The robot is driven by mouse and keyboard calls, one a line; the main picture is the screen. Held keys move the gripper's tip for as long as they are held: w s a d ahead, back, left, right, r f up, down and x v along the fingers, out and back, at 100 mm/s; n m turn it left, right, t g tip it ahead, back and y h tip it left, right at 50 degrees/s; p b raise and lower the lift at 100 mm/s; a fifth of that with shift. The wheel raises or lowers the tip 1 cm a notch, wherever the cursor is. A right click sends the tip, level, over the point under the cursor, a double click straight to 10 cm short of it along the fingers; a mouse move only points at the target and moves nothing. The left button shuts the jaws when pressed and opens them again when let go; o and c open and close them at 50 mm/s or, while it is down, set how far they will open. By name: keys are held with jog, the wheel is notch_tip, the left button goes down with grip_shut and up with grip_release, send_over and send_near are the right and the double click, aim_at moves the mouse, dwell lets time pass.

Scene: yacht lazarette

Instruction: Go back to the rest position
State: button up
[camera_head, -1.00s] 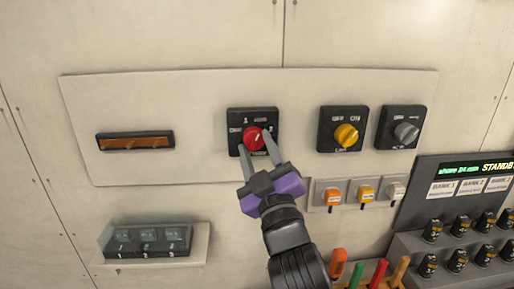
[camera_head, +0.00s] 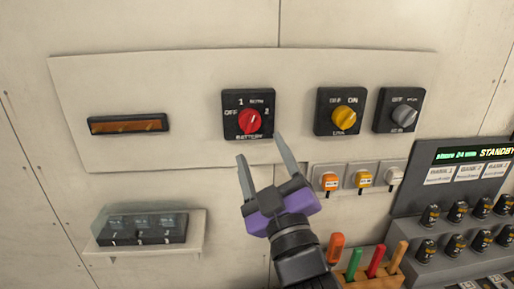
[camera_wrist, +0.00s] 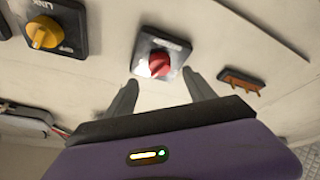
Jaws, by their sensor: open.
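My gripper (camera_head: 261,161) is open and empty, with two grey fingers and a purple body. It is apart from the panel, below the red battery switch. The red knob (camera_head: 249,121) sits on a black square plate marked OFF, 1, BOTH and 2. In the wrist view the red knob (camera_wrist: 159,64) shows beyond and between the spread fingertips (camera_wrist: 160,82). Nothing is between the fingers.
A yellow knob (camera_head: 345,117) and a grey knob (camera_head: 404,115) sit to the right on the panel (camera_head: 190,80). A clear-covered box (camera_head: 140,229) is at lower left.

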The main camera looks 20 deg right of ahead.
jog(key=shift+s+f, duration=0.15)
jog(key=shift+s, duration=0.35)
jog(key=shift+a, duration=0.1)
jog(key=s+f+m+g+y, duration=0.1)
jog(key=s+f+m+g, duration=0.2)
jog(key=s+f, duration=1.1)
jog(key=s+f+m+g+y+b, duration=0.1)
jog(key=s+f+g, duration=0.3)
jog(key=s+f, duration=1.1)
jog(key=s+m+y, duration=0.1)
jog(key=s, duration=0.6)
jog(key=shift+s+d+f+m+b, duration=0.2)
jog(key=shift+d+m+b, duration=0.1)
jog(key=shift+d+m, duration=0.1)
